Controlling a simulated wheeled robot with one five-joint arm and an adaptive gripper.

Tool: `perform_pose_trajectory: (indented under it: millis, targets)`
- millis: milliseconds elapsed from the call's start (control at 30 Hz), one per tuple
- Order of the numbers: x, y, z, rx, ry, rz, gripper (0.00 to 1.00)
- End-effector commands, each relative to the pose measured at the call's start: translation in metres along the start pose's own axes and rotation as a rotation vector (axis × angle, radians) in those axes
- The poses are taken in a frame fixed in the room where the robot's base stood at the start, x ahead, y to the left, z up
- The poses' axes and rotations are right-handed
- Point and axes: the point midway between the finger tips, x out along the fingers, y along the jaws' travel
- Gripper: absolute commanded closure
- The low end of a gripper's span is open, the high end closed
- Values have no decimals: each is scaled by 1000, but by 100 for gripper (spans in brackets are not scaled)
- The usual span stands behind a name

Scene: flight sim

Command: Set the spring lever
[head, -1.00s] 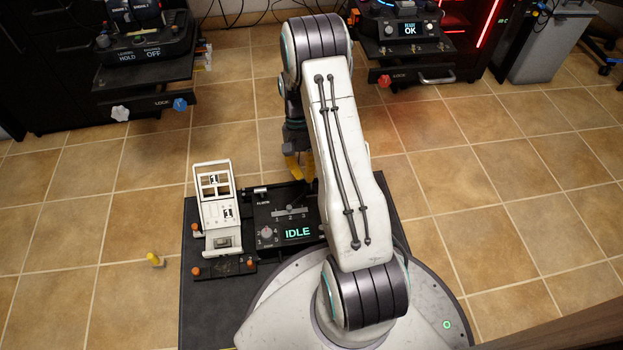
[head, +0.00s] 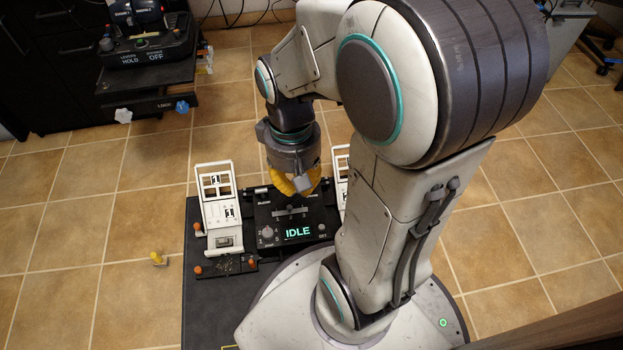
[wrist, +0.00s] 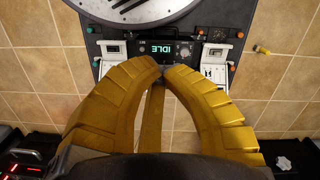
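A dark console (head: 262,222) with a lit IDLE display (head: 298,233) sits on the black deck beside my base. A small slider lever (head: 290,209) with numbered positions and a round knob (head: 267,231) are on it. White lever units stand at its left (head: 222,215) and right (head: 341,180); my arm partly hides the right one. I cannot tell which control is the spring lever. My gripper (head: 297,187) hangs over the console's far edge. In the wrist view its yellow fingers (wrist: 161,69) curve together with tips nearly meeting, with nothing seen between them.
Orange knobs (head: 197,227) stand at the deck's left edge. Another dark station (head: 150,55) stands at the back left. The floor between is mostly clear.

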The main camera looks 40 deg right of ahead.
Motion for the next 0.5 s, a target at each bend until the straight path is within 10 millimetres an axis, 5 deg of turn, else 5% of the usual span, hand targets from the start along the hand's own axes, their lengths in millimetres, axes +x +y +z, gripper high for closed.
perform_pose_trajectory:
  millis: [333,500]
  targets:
    - [-27,-11,9,-23,137,-4,100]
    - [-41,-17,-8,13,234,-17,100]
